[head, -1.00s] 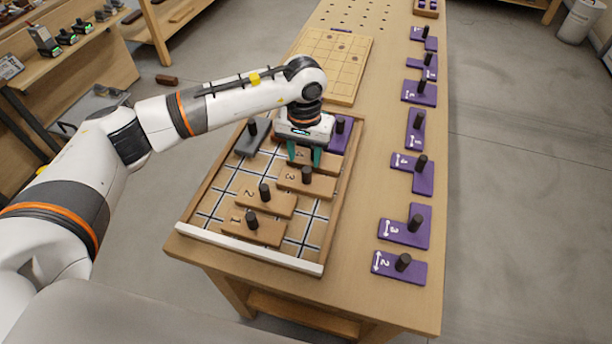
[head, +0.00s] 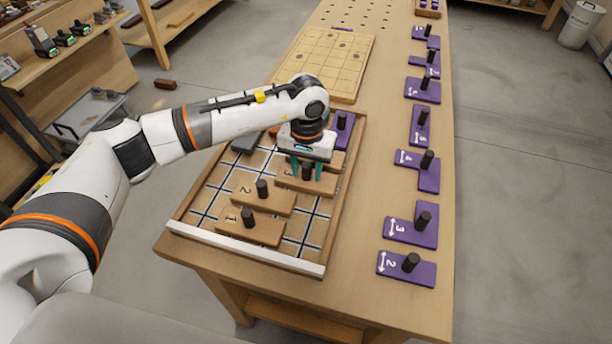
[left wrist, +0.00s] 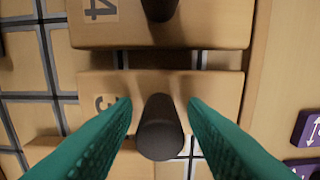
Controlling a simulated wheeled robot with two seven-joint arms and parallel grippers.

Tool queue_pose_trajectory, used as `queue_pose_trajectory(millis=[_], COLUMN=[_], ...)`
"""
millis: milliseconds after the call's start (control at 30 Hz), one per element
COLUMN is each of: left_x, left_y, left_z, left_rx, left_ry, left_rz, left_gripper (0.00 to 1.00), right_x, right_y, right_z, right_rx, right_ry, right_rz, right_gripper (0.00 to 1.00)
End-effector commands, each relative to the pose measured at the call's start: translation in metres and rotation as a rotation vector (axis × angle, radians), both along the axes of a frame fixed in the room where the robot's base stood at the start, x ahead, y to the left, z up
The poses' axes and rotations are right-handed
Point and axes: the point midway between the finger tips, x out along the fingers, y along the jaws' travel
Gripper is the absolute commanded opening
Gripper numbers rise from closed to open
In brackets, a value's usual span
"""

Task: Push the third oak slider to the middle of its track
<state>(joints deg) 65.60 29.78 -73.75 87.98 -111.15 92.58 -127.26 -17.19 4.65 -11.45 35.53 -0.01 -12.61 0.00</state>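The third oak slider (head: 318,185) lies in the framed track board, its right end close to the board's right wall. It carries a dark upright peg and a number 3; in the left wrist view the slider (left wrist: 215,95) shows its peg between my fingers. My left gripper (head: 306,172) points down over it, green fingers open on either side of the peg. In the left wrist view the gripper (left wrist: 160,108) shows visible gaps between both fingertips and the peg. My right gripper is out of view.
Oak slider 4 (left wrist: 205,25) lies just beyond slider 3. Sliders 2 (head: 278,202) and 1 (head: 262,233) lie on the near side. Track left of slider 3 looks clear.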

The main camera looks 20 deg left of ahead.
Motion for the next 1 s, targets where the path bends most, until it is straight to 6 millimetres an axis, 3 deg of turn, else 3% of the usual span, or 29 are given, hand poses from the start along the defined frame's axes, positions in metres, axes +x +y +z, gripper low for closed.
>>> queue_pose_trajectory(millis=[33,167,367,1000], left_x=[0.000,0.000,0.000,0.002], left_y=[0.000,0.000,0.003,0.047], left_z=[0.000,0.000,-0.001,-0.001], left_rx=[0.000,0.000,0.000,0.001], left_ry=[0.000,0.000,0.000,0.000], left_rz=[0.000,0.000,0.001,0.003], left_gripper=[0.31,0.09,0.09,0.09], right_x=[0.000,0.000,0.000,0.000], right_y=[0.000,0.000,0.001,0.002], right_z=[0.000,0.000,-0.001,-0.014], right_rx=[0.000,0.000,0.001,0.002], right_ry=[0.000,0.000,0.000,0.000], right_rz=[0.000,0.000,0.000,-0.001], right_gripper=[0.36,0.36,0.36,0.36])
